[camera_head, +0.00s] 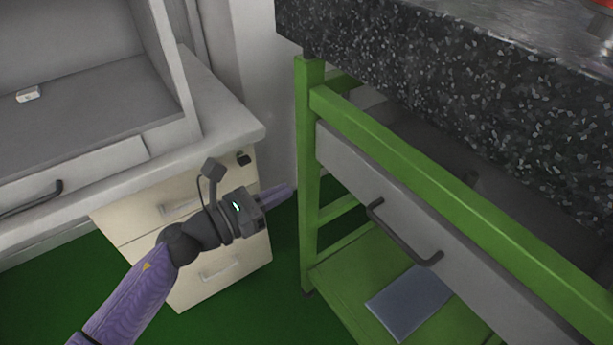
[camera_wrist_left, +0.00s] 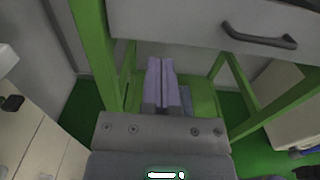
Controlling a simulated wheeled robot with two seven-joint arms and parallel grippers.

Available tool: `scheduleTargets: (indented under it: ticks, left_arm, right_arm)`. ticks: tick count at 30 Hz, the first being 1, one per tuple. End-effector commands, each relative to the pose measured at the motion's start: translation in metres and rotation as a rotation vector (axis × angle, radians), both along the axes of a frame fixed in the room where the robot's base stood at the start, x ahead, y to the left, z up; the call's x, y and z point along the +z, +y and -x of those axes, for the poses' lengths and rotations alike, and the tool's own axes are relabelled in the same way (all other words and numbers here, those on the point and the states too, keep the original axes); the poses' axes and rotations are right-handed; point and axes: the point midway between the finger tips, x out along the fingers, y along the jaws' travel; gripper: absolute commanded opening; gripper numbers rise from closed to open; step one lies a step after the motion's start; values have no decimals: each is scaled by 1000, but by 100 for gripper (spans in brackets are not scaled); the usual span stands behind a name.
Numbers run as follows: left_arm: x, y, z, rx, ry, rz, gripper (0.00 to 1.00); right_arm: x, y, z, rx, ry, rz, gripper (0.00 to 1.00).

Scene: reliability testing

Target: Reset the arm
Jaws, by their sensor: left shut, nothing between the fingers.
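My left gripper (camera_head: 278,198) has purple fingers and comes in from the left on a purple and grey arm. It is in the gap between a cream drawer cabinet (camera_head: 237,262) and a green-framed workbench (camera_head: 308,170), above the green floor. Its fingers are together and hold nothing. In the left wrist view the left gripper's two purple fingers (camera_wrist_left: 161,85) lie side by side and point toward the green frame (camera_wrist_left: 102,60). My right gripper is in neither view.
The bench has a dark speckled top (camera_head: 440,90), a grey drawer (camera_head: 385,200) with a dark handle, and a lower shelf holding a blue-grey flat item (camera_head: 408,302). A grey cabinet (camera_head: 90,100) with a small white item (camera_head: 28,95) stands at the left. Green floor (camera_head: 60,300) is clear.

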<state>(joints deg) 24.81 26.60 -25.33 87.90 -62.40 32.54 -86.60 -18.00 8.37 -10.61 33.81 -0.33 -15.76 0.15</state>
Motion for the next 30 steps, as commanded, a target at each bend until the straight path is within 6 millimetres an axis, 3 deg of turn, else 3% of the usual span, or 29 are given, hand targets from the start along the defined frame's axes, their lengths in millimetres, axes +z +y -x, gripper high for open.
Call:
scheduleTargets:
  ticks: [4, 11, 14, 16, 18, 20, 21, 23, 24, 27, 28, 30]
  left_arm:
    - [0, 19, 14, 0, 3, 0, 0]
    - [-4, 28, 17, 24, 51, 35, 0]
    - [-40, 55, 16, 223, 414, 296, 0]
    - [-93, 86, 33, 471, 784, 591, 0]
    - [-152, 116, 72, 750, 1106, 886, 0]
    - [-196, 135, 116, 987, 1310, 1115, 0]
    - [-221, 145, 151, 1149, 1416, 1257, 0]
    - [-252, 156, 207, 1398, 1529, 1455, 0]
    - [-267, 160, 248, 1569, 1575, 1579, 0]
    - [-289, 164, 343, 1977, 1587, 1843, 0]
    - [-292, 164, 368, -1972, -1482, -1800, 0]
    - [-294, 162, 416, -1941, -1264, -1702, 0]
  right_arm:
    - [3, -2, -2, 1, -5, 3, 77]
    - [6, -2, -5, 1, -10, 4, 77]
    - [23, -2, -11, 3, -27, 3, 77]
    - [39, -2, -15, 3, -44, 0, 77]
    - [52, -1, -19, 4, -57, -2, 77]
    - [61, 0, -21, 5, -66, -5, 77]
    - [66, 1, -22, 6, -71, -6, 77]
    - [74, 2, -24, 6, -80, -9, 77]
    - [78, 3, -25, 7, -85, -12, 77]
    - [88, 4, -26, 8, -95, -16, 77]
    - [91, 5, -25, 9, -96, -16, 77]
    - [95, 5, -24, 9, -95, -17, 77]
